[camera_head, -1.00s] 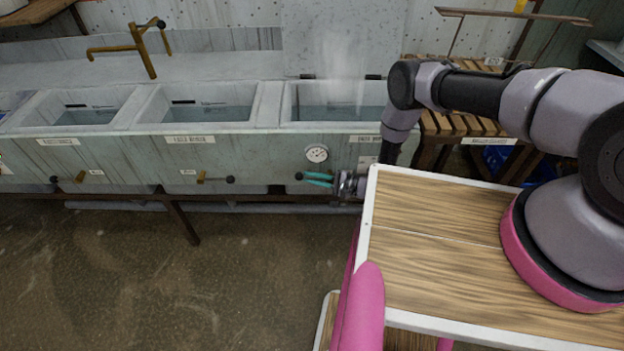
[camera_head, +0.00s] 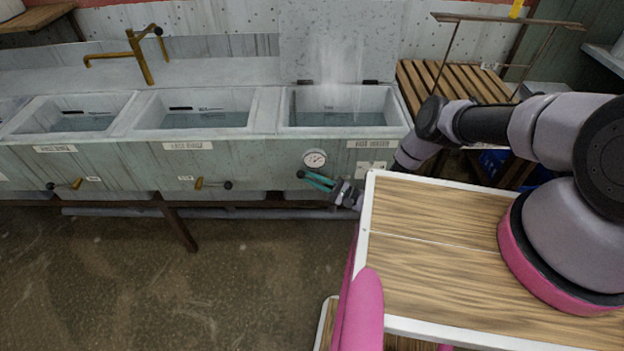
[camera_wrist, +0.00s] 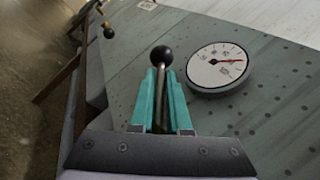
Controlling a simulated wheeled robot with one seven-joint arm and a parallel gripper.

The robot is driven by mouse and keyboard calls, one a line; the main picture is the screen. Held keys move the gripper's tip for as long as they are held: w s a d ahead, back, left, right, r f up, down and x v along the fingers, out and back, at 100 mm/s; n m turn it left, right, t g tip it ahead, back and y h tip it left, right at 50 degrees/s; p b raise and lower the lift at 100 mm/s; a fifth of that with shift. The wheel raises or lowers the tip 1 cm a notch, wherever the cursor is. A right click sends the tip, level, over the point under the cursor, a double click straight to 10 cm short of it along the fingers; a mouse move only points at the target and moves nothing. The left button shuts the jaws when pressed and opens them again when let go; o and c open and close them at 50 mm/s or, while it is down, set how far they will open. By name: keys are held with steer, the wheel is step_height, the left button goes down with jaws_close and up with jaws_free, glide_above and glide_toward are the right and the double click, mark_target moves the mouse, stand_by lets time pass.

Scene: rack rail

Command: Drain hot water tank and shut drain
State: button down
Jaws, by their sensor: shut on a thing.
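The hot water tank is the right-hand basin (camera_head: 335,118) of the long grey sink unit, with water in it and steam rising above. A round dial gauge (camera_head: 314,159) is on its front; it also shows in the wrist view (camera_wrist: 218,67). Below and beside the gauge is the drain lever, with a black ball knob (camera_wrist: 161,55) and a metal rod (camera_wrist: 162,78). My gripper (camera_head: 318,181), with teal fingers, is shut on the lever rod, the knob sticking out past the fingertips (camera_wrist: 162,92). The lever's pivot is hidden behind the gripper.
Two more basins with water stand to the left, each with a brass drain lever (camera_head: 203,184) on its front. A brass tap (camera_head: 135,52) stands behind. A slatted wooden rack (camera_head: 440,80) is at right. The floor (camera_head: 120,270) in front is clear.

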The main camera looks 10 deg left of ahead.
steer(key=shift+s+a+r, duration=0.2)
steer(key=shift+a+r, duration=0.1)
steer(key=shift+a, duration=0.05)
steer(key=c, duration=0.9)
jaws_free()
